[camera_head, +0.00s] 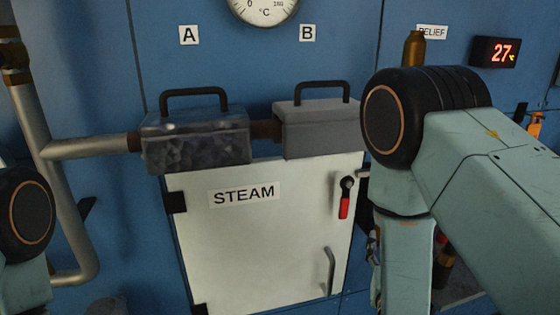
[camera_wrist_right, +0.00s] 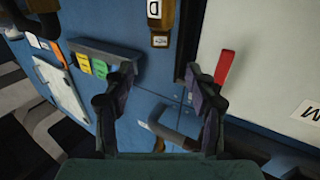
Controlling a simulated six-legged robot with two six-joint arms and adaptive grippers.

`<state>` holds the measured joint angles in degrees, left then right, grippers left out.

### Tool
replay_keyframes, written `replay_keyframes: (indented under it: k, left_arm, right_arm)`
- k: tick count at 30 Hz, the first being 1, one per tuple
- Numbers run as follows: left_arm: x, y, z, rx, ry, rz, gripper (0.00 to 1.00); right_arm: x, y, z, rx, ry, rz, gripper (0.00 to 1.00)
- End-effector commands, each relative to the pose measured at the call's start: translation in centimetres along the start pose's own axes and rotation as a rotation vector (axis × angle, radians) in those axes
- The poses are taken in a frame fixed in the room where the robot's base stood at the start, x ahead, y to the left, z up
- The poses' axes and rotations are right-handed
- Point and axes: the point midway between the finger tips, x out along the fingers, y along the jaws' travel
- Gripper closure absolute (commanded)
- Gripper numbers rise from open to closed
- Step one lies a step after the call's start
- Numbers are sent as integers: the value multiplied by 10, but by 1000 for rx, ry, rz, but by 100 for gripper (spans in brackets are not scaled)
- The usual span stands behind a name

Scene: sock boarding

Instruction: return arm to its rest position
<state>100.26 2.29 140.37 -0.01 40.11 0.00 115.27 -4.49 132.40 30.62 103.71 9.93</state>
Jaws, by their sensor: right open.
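My right arm (camera_head: 490,165) comes in from the right in the head view, with its forearm pointing down in front of the wall beside the white STEAM door (camera_head: 265,240). My right gripper (camera_wrist_right: 160,76) shows in the right wrist view. Its two dark fingers are spread wide apart, with nothing between them but the blue wall behind. Of my left arm (camera_head: 25,225) only a joint and part of a link show at the left edge of the head view. The left gripper is out of view.
The door has a red-gripped lever (camera_head: 345,198), also in the wrist view (camera_wrist_right: 224,66), and a bar handle (camera_head: 330,272). Two handled boxes, A (camera_head: 195,138) and B (camera_head: 318,128), sit above it. A grey pipe (camera_head: 70,190) runs left. A gauge (camera_head: 263,10) and display (camera_head: 496,51) are higher.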

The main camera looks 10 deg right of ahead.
Motion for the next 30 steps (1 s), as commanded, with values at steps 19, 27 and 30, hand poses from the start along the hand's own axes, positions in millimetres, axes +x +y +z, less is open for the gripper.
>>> replay_keyframes:
  k: [19,27,30]
  left_arm:
    - [38,0,0,0,0,0,60]
    - [68,0,0,0,0,0,60]
    - [70,0,0,0,0,0,60]
  right_arm:
    - [-199,19,262,-263,-1236,-282,43]
    - [-292,48,316,-310,-1530,-339,43]
    - [-298,51,321,-310,-1545,-333,43]
